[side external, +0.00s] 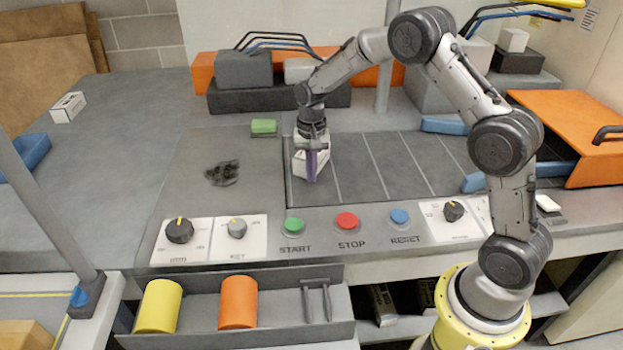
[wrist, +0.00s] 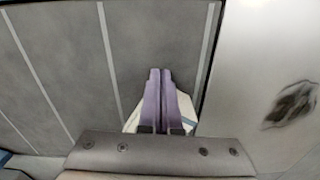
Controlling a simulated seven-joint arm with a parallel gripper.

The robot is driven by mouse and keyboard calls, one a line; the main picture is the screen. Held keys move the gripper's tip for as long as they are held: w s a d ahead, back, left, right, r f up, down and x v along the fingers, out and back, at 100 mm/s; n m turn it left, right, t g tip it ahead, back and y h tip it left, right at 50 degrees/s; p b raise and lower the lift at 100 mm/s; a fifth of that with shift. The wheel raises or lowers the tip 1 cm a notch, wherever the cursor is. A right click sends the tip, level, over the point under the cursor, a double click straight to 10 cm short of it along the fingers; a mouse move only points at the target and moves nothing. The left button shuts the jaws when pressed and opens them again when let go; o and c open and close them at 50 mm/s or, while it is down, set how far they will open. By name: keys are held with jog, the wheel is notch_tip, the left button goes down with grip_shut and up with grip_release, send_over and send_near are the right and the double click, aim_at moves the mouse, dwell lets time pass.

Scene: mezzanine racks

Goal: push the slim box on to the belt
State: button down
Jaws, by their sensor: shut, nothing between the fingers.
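A white slim box (side external: 300,164) with a pale blue stripe is at the left end of the dark grey belt (side external: 385,165), which has thin light cross lines. My gripper (side external: 311,180) is shut, its purple fingers pointing down in front of the box and hiding much of it. In the wrist view the shut fingers (wrist: 160,73) lie together over the box (wrist: 187,108), and parts of it show on both sides of them. The box appears just inside the belt's edge line. I cannot tell whether the fingers touch it.
A panel with a green START button (side external: 293,226), a red STOP button (side external: 347,222) and knobs runs along the front. A green block (side external: 264,126) is behind left. A dark smudge (side external: 222,173) marks the left plate. Blue rails (side external: 512,178) and an orange cover (side external: 570,125) stand right.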

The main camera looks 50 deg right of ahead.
dwell(0.3)
jog(key=shift+s+a, duration=0.25)
jog(key=shift+a, duration=0.05)
jog(key=shift+s+a+r, duration=0.3)
jog(key=shift+s+a, duration=0.25)
jog(key=shift+a, duration=0.1)
jog(key=shift+s+a+r, duration=0.25)
jog(key=shift+s+a, duration=0.25)
jog(key=shift+a, duration=0.1)
notch_tip(320, 180, up, 17)
jog(key=s+a+t, duration=0.1)
jog(key=s+t, duration=0.1)
jog(key=s+a+r+n+t, duration=0.2)
jog(key=s+r, duration=0.5)
jog(key=s, duration=0.2)
jog(key=s+f+n, duration=0.2)
jog(key=s+n, duration=0.2)
jog(key=s, duration=0.4)
jog(key=s+a+f+n+t, duration=0.1)
jog(key=s+f+n, duration=0.2)
jog(key=s, duration=0.6)
jog(key=shift+a+f+n+t, duration=0.15)
jog(key=shift+f+n+t, duration=0.15)
jog(key=shift+n, duration=0.2)
